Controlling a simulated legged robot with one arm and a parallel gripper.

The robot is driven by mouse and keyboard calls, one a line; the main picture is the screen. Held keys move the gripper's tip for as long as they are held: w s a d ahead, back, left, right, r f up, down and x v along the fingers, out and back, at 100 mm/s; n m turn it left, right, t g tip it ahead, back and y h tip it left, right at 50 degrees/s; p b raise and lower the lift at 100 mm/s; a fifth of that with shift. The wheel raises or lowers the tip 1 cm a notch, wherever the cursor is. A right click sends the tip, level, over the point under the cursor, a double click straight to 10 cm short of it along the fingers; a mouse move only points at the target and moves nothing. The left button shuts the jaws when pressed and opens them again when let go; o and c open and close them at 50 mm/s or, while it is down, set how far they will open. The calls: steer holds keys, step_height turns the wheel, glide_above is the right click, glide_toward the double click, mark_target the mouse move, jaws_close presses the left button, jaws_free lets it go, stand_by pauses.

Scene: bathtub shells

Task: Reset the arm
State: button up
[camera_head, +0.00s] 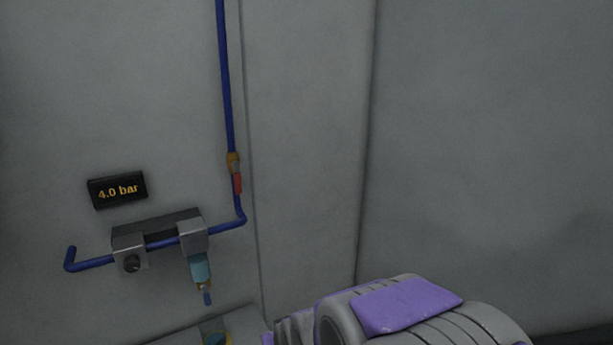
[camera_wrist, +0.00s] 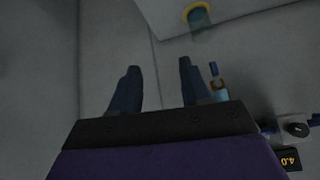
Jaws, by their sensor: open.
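My gripper (camera_wrist: 158,78) shows in the wrist view with its two dark fingers apart and nothing between them. It faces the grey wall, and the wall fittings appear turned over in this view. In the head view my purple and grey arm (camera_head: 405,303) rises at the bottom, right of centre; the fingers cannot be made out there.
A blue pipe (camera_head: 226,90) runs down the left wall, with an orange and red valve (camera_head: 235,172). A regulator (camera_head: 160,238) with a teal bowl (camera_head: 200,269) sits below a "4.0 bar" display (camera_head: 117,190). A yellow ring (camera_wrist: 196,12) shows in the wrist view. The right wall is bare.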

steer(key=s+d+r+m+g+h, duration=0.1)
steer(key=s+d+r+g, duration=0.1)
steer(key=s+d, duration=0.4)
steer(key=s+d+r+m+g+h, duration=0.1)
steer(key=s+d+g, duration=0.3)
steer(key=s, duration=1.1)
steer(key=s+d+r+m+g+h, duration=0.1)
steer(key=s+d+r+m+g, duration=0.1)
steer(key=s+d, duration=0.8)
steer(key=shift+s+r+g, duration=0.4)
